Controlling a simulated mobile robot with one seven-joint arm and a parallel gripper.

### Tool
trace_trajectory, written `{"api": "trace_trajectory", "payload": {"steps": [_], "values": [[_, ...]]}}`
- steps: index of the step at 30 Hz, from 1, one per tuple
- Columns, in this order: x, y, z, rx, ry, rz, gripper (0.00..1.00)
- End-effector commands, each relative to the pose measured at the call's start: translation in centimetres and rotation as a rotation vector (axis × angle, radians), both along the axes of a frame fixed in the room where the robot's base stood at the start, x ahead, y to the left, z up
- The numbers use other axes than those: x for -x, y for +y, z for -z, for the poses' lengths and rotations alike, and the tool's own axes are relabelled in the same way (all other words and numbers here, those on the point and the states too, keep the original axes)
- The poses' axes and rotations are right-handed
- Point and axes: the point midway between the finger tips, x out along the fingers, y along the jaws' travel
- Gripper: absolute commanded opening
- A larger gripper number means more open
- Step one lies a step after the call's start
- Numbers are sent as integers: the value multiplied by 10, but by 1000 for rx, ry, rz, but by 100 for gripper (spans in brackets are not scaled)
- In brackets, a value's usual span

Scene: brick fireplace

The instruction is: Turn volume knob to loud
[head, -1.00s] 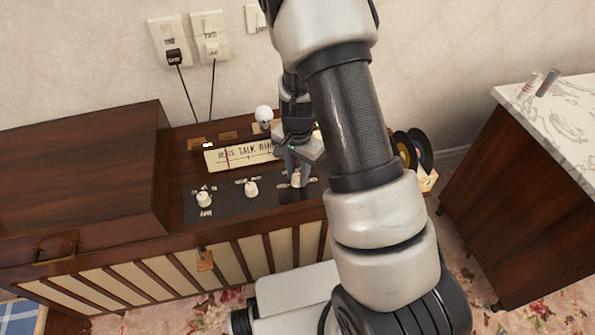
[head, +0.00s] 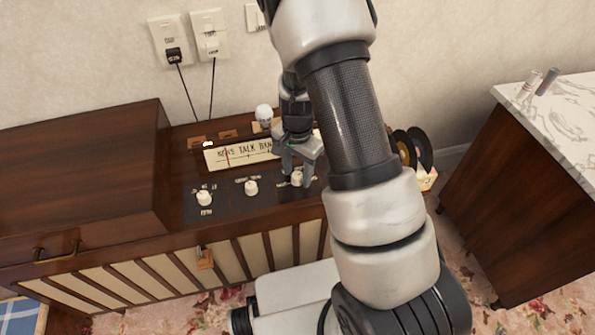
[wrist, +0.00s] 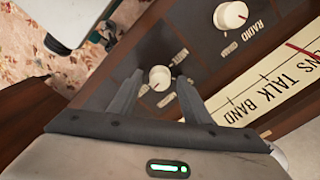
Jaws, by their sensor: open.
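The radio panel (head: 227,203) has three white knobs in a row: a left knob (head: 204,198), a middle knob (head: 251,187) and a right knob (head: 296,178). My gripper (head: 296,172) is open at the right knob, with one finger on either side of it. In the wrist view this knob (wrist: 159,78) shows between the two fingertips (wrist: 160,80), with a gap on each side. Its small label is too blurred to read surely. Another knob (wrist: 231,15) beside it has a label reading RADIO. Contact with the right knob cannot be told.
A cream tuning dial (head: 235,155) lies behind the knobs. A closed wooden lid (head: 80,180) rises at the left. A small white bulb-shaped thing (head: 264,113) stands behind the dial. Black records (head: 419,148) stand right of the cabinet, near a marble-topped cabinet (head: 550,110).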

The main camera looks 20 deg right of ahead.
Motion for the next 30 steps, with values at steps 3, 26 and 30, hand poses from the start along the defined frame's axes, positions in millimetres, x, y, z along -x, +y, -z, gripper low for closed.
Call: {"api": "trace_trajectory", "payload": {"steps": [3,26,30], "values": [[0,0,-4,0,0,0,44],[-1,0,-159,0,-4,-1,44],[0,0,-171,0,-1,1,44]]}}
